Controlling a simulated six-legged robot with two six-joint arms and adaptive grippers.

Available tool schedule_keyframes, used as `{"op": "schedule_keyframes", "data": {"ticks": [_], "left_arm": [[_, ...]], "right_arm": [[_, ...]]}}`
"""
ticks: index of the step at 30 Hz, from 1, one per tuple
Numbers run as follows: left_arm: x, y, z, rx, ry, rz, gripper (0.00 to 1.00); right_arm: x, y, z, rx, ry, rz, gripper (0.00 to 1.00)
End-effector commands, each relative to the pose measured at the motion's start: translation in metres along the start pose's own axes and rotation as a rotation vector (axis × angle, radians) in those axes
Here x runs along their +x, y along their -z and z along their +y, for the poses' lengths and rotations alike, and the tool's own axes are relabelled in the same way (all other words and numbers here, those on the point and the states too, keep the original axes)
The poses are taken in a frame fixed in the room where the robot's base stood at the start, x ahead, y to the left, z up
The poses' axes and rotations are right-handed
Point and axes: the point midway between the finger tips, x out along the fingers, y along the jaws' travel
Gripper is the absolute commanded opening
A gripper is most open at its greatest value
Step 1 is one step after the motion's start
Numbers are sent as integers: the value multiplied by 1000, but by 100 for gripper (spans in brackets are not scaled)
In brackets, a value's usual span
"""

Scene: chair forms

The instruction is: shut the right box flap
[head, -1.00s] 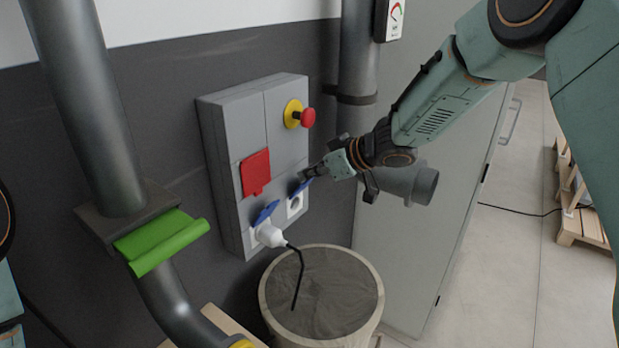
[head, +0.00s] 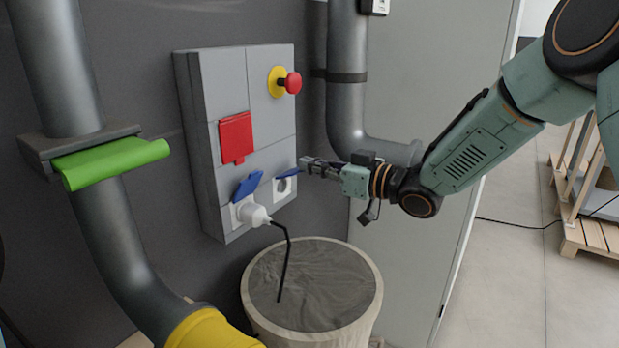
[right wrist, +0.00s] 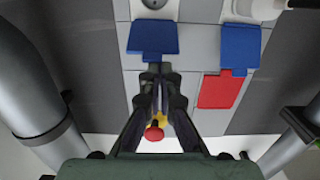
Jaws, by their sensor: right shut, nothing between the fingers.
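The right box flap (head: 289,173) is a blue cover that stands open above a white socket (head: 283,188) on the lower right of the grey wall box (head: 216,90). In the right wrist view the flap (right wrist: 153,38) shows face on, with the socket (right wrist: 155,3) beyond it. My right gripper (head: 306,164) is shut and empty, its fingertips at the flap's upper edge. In the right wrist view the fingertips (right wrist: 161,68) lie right at the flap's edge; I cannot tell if they touch. My left gripper is out of view.
A second blue flap (head: 246,187) is open above a socket with a white plug (head: 250,212) and black cable. A red cover (head: 235,138) and a red button (head: 293,83) sit higher. A covered round drum (head: 312,335) stands below; a grey pipe (head: 345,80) runs beside the box.

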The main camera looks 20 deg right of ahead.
Motion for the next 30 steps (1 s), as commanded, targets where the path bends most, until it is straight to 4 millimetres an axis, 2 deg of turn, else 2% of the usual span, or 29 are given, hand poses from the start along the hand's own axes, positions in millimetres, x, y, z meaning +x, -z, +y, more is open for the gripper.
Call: {"op": "schedule_keyframes", "data": {"ticks": [1,15,21,30], "left_arm": [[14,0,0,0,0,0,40],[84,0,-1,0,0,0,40],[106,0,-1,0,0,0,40],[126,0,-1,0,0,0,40]], "right_arm": [[-1,-11,0,3,-1,29,0],[-9,-37,0,1,0,325,0],[-9,-48,-1,1,1,453,0],[-8,-62,0,1,0,453,0]]}}
